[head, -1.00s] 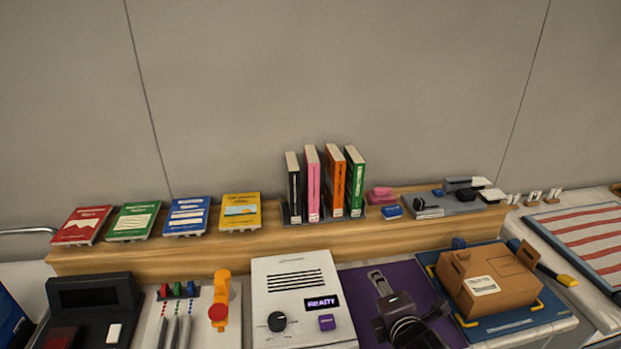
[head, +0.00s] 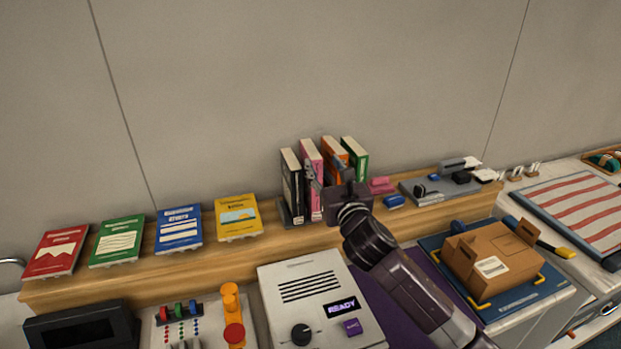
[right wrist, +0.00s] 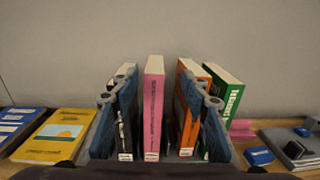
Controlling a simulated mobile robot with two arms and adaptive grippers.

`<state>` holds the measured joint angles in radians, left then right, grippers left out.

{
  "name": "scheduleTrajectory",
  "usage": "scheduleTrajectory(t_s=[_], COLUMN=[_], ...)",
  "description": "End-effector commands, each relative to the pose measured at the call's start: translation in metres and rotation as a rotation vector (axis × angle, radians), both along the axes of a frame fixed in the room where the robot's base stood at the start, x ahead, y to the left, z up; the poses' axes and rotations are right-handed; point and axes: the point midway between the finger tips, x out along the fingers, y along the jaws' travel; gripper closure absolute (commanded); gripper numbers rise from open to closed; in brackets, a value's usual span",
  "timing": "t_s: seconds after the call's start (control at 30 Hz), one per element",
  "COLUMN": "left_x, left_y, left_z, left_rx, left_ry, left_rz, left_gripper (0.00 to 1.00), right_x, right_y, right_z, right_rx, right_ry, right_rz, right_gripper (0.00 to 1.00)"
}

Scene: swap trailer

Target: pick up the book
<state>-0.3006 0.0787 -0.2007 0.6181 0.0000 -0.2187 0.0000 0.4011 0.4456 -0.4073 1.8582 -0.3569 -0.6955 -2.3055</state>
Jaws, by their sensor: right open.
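Several upright books stand in a dark rack on a wooden shelf (head: 140,272): a black book (head: 290,180), a pink book (head: 311,152), an orange book (head: 333,148) and a green book (head: 355,155). My right gripper (head: 325,172) is open in front of the rack. In the right wrist view the pink book (right wrist: 153,105) stands between its two spread fingers. The left finger overlaps the black book and the right finger overlaps the orange book (right wrist: 188,125). I cannot tell whether they touch. My left gripper is not in view.
Red, green, blue and yellow (head: 238,218) books lie tilted on the shelf's left. Pink and blue blocks (head: 394,201) and a grey tray sit right of the rack. Below are a white console (head: 310,300) and a cardboard box (head: 492,258).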

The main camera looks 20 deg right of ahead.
Motion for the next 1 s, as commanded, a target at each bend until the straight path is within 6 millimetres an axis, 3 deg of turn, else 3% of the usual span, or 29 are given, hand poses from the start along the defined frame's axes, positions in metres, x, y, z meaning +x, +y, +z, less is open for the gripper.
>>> scheduleTrajectory(t_s=[0.1, 0.47, 0.8, 1.0], left_x=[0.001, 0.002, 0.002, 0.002], left_y=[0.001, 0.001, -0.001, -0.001], left_z=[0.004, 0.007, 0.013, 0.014], left_rx=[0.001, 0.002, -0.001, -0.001], left_ry=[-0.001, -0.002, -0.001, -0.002], left_rz=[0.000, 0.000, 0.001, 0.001], left_gripper=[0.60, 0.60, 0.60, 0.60], right_x=[0.017, 0.039, 0.077, 0.085], right_y=[0.001, -0.001, 0.000, 0.000], right_z=[0.001, 0.001, 0.001, 0.000], right_rx=[0.004, 0.004, 0.005, 0.004], right_ry=[0.001, 0.001, 0.001, 0.001], right_rz=[0.000, -0.001, 0.000, 0.001], right_gripper=[0.58, 0.58, 0.58, 0.58])
